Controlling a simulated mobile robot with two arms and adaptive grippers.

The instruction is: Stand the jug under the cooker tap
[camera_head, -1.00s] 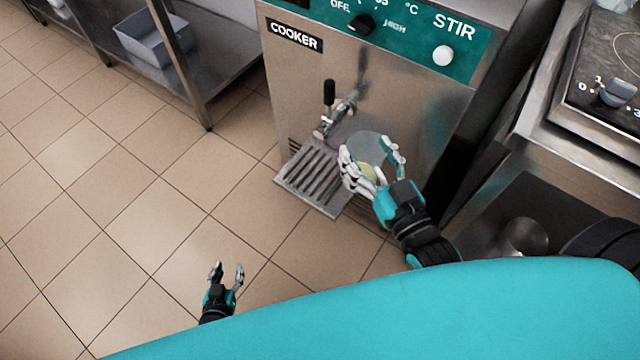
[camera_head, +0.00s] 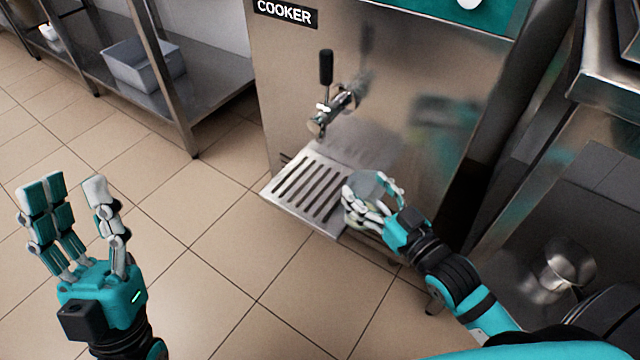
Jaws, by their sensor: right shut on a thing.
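The cooker (camera_head: 420,90) is a steel cabinet with a tap (camera_head: 335,108) that has a black upright handle. A slotted drip tray (camera_head: 285,193) sticks out below the tap. My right gripper (camera_head: 374,192) is shut on the jug (camera_head: 368,184), a pale see-through vessel mostly hidden by the fingers. The jug is at the right end of the drip tray, to the right of the tap spout; I cannot tell whether it touches the tray. My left gripper (camera_head: 72,190) is open and empty over the floor at the left.
A steel shelf unit with a grey bin (camera_head: 143,66) stands at the back left. A steel counter with a shiny metal pot (camera_head: 553,270) on its lower level is at the right. The tiled floor (camera_head: 230,270) in front of the cooker is clear.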

